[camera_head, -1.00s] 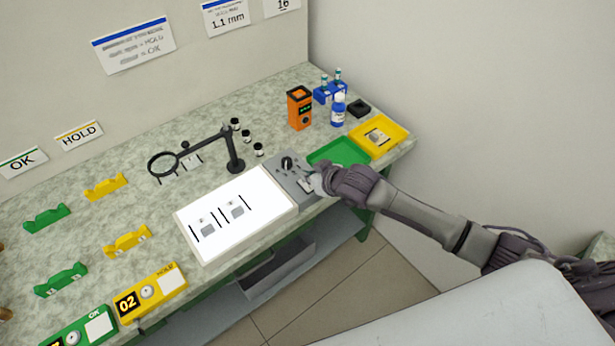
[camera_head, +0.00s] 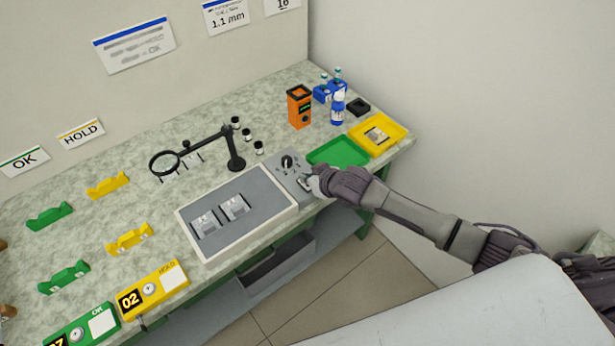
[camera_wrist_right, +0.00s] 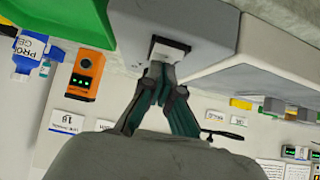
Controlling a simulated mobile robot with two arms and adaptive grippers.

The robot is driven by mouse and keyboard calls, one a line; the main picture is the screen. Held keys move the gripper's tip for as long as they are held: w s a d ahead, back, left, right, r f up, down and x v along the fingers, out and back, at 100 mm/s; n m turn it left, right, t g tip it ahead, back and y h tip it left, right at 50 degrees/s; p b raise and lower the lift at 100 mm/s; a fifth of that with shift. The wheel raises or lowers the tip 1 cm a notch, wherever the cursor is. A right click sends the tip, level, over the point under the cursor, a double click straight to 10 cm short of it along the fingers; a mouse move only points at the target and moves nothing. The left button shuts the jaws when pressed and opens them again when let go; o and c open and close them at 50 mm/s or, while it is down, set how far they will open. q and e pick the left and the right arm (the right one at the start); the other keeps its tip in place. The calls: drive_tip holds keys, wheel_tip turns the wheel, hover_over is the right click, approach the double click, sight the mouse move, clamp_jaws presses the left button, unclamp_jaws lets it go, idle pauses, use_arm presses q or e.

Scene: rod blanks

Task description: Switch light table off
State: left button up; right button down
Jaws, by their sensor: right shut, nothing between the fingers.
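The light table (camera_head: 254,225) lies on the bench, and its panel is grey and unlit with small pieces (camera_head: 234,207) on it. Its grey control box (camera_head: 290,170) with a black knob (camera_head: 287,161) adjoins its right end. My right gripper (camera_head: 306,184) is shut and empty, with its fingertips at the control box's front. In the right wrist view the shut fingertips (camera_wrist_right: 158,68) are at a pale rocker switch (camera_wrist_right: 169,52) in a dark frame. They appear to touch it, and they partly hide it. My left gripper is not in view.
A green tray (camera_head: 338,152) and a yellow tray (camera_head: 398,131) lie right of the control box. An orange device (camera_head: 299,107) and a blue bottle (camera_head: 338,108) stand behind. A magnifier on an arm (camera_head: 235,160) stands behind the light table.

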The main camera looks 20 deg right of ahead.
drive_tip(key=shift+w+a+r, duration=0.15)
drive_tip(key=shift+w+a, duration=0.1)
drive_tip(key=shift+w, duration=0.5)
drive_tip(key=r+p, duration=0.4)
drive_tip(key=shift+w+r, duration=0.25)
drive_tip(key=shift+s+r, duration=0.15)
drive_tip(key=shift+s, duration=0.2)
drive_tip(key=w+r+b+v, duration=0.1)
drive_tip(key=v, duration=0.7)
drive_tip(key=shift+s+r, duration=0.2)
drive_tip(key=shift+r, duration=0.3)
drive_tip(key=shift+a, duration=0.1)
